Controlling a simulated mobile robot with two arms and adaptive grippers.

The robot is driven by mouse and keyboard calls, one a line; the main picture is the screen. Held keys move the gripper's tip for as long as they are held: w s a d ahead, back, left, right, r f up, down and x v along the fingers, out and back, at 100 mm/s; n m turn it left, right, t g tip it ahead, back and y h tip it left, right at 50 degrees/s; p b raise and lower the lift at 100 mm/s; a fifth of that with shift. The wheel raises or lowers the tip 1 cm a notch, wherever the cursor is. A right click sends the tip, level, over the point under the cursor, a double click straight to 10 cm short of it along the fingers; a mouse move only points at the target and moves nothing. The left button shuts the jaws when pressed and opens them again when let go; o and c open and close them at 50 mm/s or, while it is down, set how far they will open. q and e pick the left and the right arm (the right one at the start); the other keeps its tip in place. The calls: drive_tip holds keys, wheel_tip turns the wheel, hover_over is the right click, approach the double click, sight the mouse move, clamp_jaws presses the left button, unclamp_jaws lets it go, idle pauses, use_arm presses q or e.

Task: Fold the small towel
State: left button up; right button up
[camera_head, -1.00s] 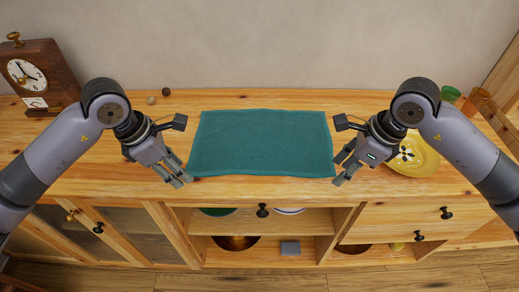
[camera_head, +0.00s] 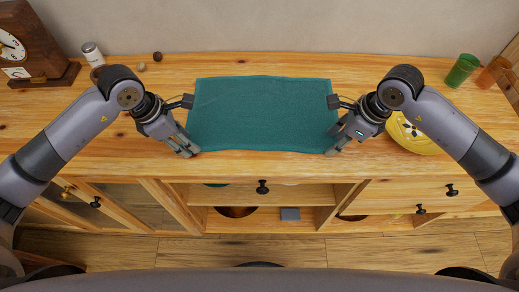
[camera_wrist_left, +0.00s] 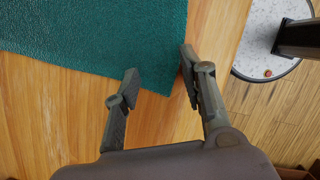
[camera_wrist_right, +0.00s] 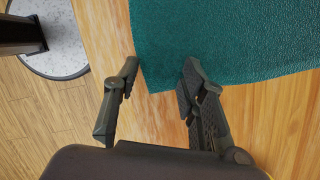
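The small teal towel (camera_head: 262,115) lies flat and spread out on the wooden cabinet top. My left gripper (camera_head: 188,150) is at its near left corner. In the left wrist view the towel corner (camera_wrist_left: 110,35) reaches between the open fingers (camera_wrist_left: 158,82). My right gripper (camera_head: 333,148) is at the near right corner. In the right wrist view that towel corner (camera_wrist_right: 225,40) reaches between the open fingers (camera_wrist_right: 158,80). Neither gripper is closed on the cloth.
A wooden clock (camera_head: 30,45) and a small jar (camera_head: 92,53) stand at the back left. A green cup (camera_head: 461,71) and an orange cup (camera_head: 492,73) stand at the back right.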

use_arm(q)
drive_tip(key=shift+f, duration=0.1)
use_arm(e)
drive_tip(key=shift+f, duration=0.15)
use_arm(q)
drive_tip(key=shift+f, duration=0.2)
use_arm(e)
drive_tip(key=shift+f, duration=0.2)
use_arm(q)
drive_tip(key=shift+r, duration=0.1)
use_arm(e)
drive_tip(key=shift+r, duration=0.15)
use_arm(q)
drive_tip(key=shift+s, duration=0.1)
clamp_jaws()
use_arm(e)
drive_tip(key=shift+s+f, duration=0.15)
drive_tip(key=shift+f, duration=0.1)
clamp_jaws()
idle(0.5)
idle(0.6)
